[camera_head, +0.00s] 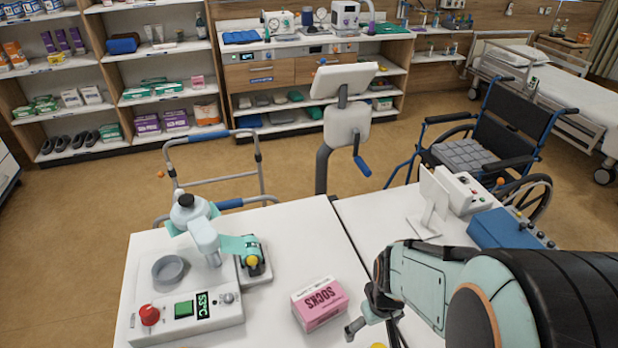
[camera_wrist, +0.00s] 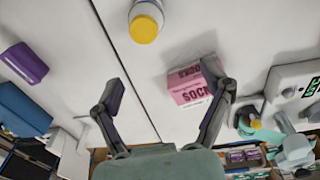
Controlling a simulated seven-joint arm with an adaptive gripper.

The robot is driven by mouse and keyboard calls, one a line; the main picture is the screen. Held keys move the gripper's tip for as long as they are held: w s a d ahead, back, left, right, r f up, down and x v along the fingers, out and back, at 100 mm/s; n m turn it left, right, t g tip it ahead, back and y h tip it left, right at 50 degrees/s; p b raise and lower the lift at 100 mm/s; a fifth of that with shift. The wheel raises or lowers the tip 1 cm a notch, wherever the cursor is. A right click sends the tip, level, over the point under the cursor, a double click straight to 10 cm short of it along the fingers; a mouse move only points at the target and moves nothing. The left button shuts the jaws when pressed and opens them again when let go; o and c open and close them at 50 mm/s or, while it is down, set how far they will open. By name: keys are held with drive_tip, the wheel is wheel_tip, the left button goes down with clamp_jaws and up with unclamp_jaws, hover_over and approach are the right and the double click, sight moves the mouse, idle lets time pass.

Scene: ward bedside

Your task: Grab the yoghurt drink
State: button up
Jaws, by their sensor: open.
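A small white bottle with a yellow cap (camera_wrist: 146,26), which looks like the yoghurt drink, stands on the white table at the top of the wrist view, cut by the frame edge. In the head view only a bit of yellow (camera_head: 378,346) shows at the bottom edge, probably its cap. My gripper (camera_wrist: 165,90) is open and empty, its fingers spread. The bottle lies ahead of the fingertips, clear of them. In the head view my gripper (camera_head: 372,322) is low over the table, right of the pink socks box (camera_head: 320,305).
The socks box (camera_wrist: 192,84) shows close to my right finger in the wrist view. A heating device (camera_head: 185,322) with a red knob stands left on the table. A purple box (camera_wrist: 24,63) and a blue unit (camera_head: 500,230) are on the other side of the table seam.

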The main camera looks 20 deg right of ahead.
drive_tip(key=s+f, duration=0.1)
drive_tip(key=s+d+f+m+g, duration=0.1)
drive_tip(key=shift+d+f, duration=0.2)
drive_tip(key=shift+f, duration=3.35)
drive_tip(key=c, duration=1.3)
